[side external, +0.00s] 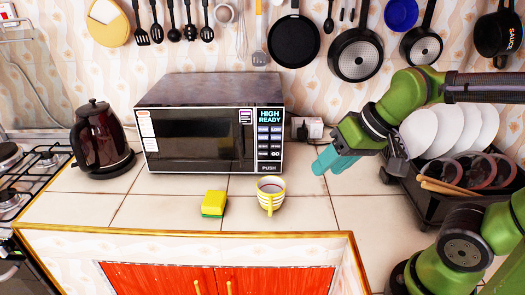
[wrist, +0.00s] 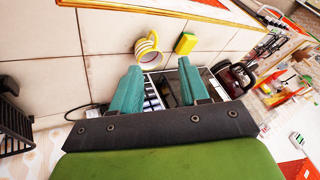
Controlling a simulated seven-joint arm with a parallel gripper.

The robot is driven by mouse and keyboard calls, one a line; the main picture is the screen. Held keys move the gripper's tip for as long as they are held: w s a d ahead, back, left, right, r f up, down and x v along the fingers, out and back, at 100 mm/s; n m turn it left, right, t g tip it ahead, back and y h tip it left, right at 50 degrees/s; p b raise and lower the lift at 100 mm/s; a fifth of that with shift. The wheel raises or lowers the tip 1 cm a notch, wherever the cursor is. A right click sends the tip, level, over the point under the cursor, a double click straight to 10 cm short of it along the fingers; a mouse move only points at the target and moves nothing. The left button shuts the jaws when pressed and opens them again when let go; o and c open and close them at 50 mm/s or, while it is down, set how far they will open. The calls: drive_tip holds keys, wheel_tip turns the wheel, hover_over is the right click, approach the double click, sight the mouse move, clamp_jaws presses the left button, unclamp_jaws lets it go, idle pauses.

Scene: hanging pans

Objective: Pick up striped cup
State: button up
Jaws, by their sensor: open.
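The striped cup (side external: 270,196) is yellow and white and stands upright on the tiled counter, in front of the microwave's right side. Its handle faces the front edge. In the wrist view the cup (wrist: 148,50) lies beyond the fingertips, near the left finger. My gripper (side external: 328,167) has teal fingers and is to the right of the cup and above the counter, apart from it. In the wrist view my gripper (wrist: 159,72) is open, with a gap between the fingers and nothing held.
A yellow-green sponge (side external: 214,204) lies left of the cup. The microwave (side external: 209,125) stands behind, with a dark kettle (side external: 100,140) to its left. A dish rack (side external: 429,199) with plates and bowls is at the right. Pans (side external: 293,41) hang on the wall. Counter between cup and rack is clear.

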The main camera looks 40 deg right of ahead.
sight(271, 204)
drive_tip(key=w+a+f+m+g+h, duration=0.1)
drive_tip(key=w+f+m+g, duration=0.15)
drive_tip(key=w, duration=0.55)
drive_tip(key=w+f+m+g+h, duration=0.1)
drive_tip(key=w+f+g, duration=0.15)
drive_tip(key=w, duration=0.55)
drive_tip(key=shift+g, duration=0.4)
drive_tip(key=f, duration=1)
drive_tip(key=shift+s+a+f, duration=0.15)
drive_tip(key=shift+s+f, duration=0.4)
drive_tip(key=shift+f, duration=1.15)
drive_tip(key=shift+s+f, duration=0.15)
drive_tip(key=shift+f, duration=1.2)
drive_tip(key=shift+c, duration=0.2)
clamp_jaws()
